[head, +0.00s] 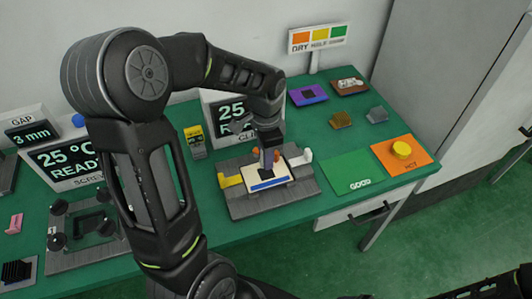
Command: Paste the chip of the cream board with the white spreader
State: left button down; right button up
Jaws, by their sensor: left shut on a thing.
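My left gripper (268,142) reaches down from above over the grey fixture (240,206) at the middle of the green table. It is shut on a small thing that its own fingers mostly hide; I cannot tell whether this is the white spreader. A cream board (284,179) with a blue strip along its front lies in the fixture just below the gripper. The chip is hidden behind the gripper. The fixture has a yellow part (230,181) at its left and a white part (301,157) at its right. My right gripper is out of view.
The green GOOD pad (346,174) and orange HOT pad with a yellow knob (401,151) lie to the right. Purple (308,94) and brown (350,87) pieces lie behind. Another grey fixture (95,238) is at left. A display (225,108) stands behind the gripper.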

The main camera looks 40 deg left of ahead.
aim_at(262, 165)
pick_arm(q)
jog(key=shift+f+b, duration=1.05)
jog(key=shift+f, duration=0.75)
jog(key=shift+f, duration=0.3)
jog(key=shift+w+d+r, duration=0.15)
jog(key=shift+w, duration=0.4)
jog(key=shift+s, duration=0.1)
jog(key=shift+s+a, duration=0.65)
jog(key=shift+s, duration=0.15)
